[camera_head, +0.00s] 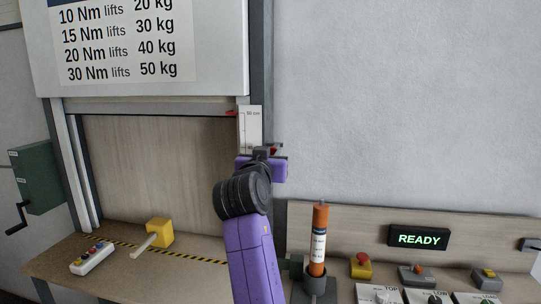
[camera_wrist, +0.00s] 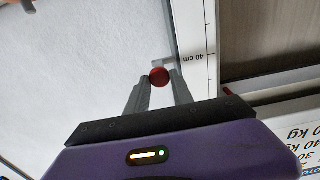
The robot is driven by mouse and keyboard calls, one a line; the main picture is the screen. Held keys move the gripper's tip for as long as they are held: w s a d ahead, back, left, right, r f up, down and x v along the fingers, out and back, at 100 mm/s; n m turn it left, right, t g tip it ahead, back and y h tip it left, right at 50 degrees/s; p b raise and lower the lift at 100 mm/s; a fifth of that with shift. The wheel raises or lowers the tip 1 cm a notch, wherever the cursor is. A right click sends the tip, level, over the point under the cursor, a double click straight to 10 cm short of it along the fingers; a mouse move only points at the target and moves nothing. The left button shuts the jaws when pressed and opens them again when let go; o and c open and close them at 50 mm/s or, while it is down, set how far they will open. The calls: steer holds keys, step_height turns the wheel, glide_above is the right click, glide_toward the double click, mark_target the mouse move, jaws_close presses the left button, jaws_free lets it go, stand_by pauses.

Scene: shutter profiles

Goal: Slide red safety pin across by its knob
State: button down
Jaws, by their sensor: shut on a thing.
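The red safety pin's round knob (camera_wrist: 159,76) sits between the fingertips of my gripper (camera_wrist: 160,82) in the wrist view. The fingers are shut on it. The pin's shaft is mostly hidden; a small grey piece shows just beyond the knob. In the head view, my purple gripper (camera_head: 262,166) is at the right-hand frame post of the shutter, just below the scale. A small bit of the red knob (camera_head: 274,150) shows there behind the gripper, largely covered by it.
The white scale strip (camera_head: 250,125) with a red pointer (camera_head: 231,113) is on the post. Below stand an orange cylinder (camera_head: 319,240), a READY display (camera_head: 418,239) and a yellow block with a lever (camera_head: 158,233). A green crank box (camera_head: 36,178) is at left. The wall right of the post is clear.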

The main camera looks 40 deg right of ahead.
steer(key=w+a+b, duration=0.2)
steer(key=w, duration=0.1)
steer(key=shift+w+a, duration=0.25)
steer(key=shift+a, duration=0.15)
steer(key=c, duration=1.1)
jaws_free()
steer(key=shift+w, duration=0.1)
steer(key=b+v, duration=0.2)
steer(key=v, duration=0.5)
steer(key=shift+s+a, duration=0.3)
